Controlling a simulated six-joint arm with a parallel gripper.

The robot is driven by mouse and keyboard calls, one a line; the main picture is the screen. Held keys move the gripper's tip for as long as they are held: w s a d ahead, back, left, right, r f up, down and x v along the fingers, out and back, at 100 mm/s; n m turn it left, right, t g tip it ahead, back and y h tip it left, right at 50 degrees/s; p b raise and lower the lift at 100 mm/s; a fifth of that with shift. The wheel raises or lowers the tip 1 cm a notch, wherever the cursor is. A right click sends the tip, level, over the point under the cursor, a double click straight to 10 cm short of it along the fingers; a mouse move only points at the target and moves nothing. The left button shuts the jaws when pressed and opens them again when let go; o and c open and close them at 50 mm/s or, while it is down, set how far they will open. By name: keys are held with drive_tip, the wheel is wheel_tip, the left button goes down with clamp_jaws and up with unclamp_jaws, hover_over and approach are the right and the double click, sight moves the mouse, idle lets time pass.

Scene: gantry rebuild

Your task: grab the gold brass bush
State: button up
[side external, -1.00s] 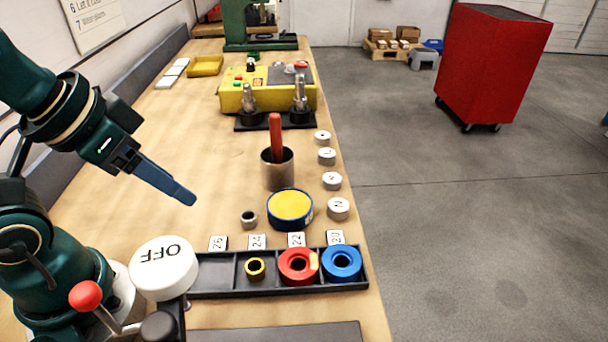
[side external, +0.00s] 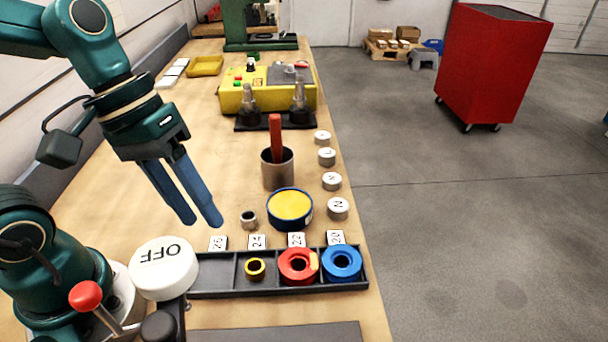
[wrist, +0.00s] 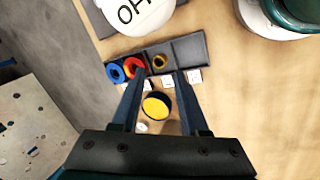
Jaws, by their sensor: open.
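My gripper (side external: 205,222) is open and empty, pointing down above the bench, to the left of the bush and higher than the tray. In the wrist view, my gripper (wrist: 157,78) has its two blue fingers apart, with bare bench and the yellow-topped tin between them.
A red ring (side external: 290,278) and a blue ring (side external: 342,276) fill the compartments right of the bush. A small grey bush (side external: 248,220), a yellow-topped tin (side external: 290,206) and a metal cup (side external: 268,175) stand behind. A white OFF knob (side external: 163,268) stands at the tray's left end.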

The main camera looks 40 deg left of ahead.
drive_tip(key=w+f+n+g+h, duration=0.3)
drive_tip(key=w+f+n+h, duration=0.15)
drive_tip(key=n, duration=0.25)
drive_tip(key=n+t+h, duration=0.1)
drive_tip(key=n+h, duration=0.4)
drive_tip(key=n, duration=0.1)
approach(260, 273)
drive_tip(key=shift+x, duration=1.1)
drive_tip(key=shift+a+f+n, duration=0.15)
drive_tip(key=shift+f+n, duration=0.1)
drive_tip(key=shift+n, duration=0.15)
drive_tip(key=shift+f, duration=0.1)
drive_tip(key=shift+x, duration=2.5)
drive_tip(key=shift+w, duration=0.1)
clamp_jaws()
